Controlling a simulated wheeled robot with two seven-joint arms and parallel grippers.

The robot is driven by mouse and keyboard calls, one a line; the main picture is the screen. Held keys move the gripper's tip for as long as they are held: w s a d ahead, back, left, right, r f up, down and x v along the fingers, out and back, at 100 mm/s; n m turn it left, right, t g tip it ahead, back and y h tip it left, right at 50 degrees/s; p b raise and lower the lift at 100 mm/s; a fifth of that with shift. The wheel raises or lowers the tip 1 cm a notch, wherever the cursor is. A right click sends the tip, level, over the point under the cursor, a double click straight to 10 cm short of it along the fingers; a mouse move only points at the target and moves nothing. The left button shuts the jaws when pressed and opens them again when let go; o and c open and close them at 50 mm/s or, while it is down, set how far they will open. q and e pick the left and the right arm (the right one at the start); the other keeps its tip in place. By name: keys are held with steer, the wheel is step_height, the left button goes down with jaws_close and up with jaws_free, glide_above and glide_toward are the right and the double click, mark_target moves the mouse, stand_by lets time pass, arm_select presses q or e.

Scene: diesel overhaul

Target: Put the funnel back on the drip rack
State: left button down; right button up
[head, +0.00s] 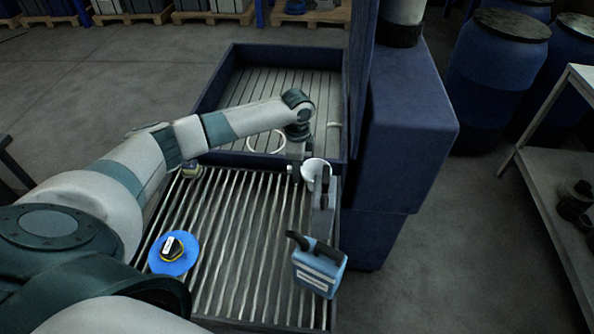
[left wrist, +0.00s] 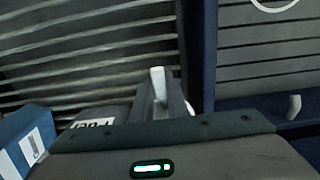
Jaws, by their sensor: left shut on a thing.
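A white funnel (head: 311,170) is at my left gripper (head: 319,190), over the back right corner of the barred rack (head: 235,250). I take this rack to be the drip rack. My left gripper is shut on the funnel, but its body hides much of the hold. In the left wrist view, a narrow white part of the funnel (left wrist: 158,80) shows by the gripper's fingers (left wrist: 164,98). I cannot tell whether the funnel touches the bars. My right gripper is not in view.
A blue can (head: 319,270) stands at the rack's front right. A blue disc (head: 174,256) with a yellow-black piece lies at left. Behind is a slatted tray (head: 232,60) with a white ring (head: 265,142). A tall blue cabinet (head: 405,130) blocks the right side.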

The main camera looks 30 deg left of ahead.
arm_select(q)
steer(key=c, duration=1.6)
jaws_free()
steer(key=shift+c, duration=0.2)
steer(key=shift+r, duration=0.1)
steer(key=shift+r+b, duration=0.35)
steer(key=shift+r, duration=0.25)
step_height(320, 180, up, 16)
steer(key=b, duration=0.4)
steer(key=shift+b, duration=0.3)
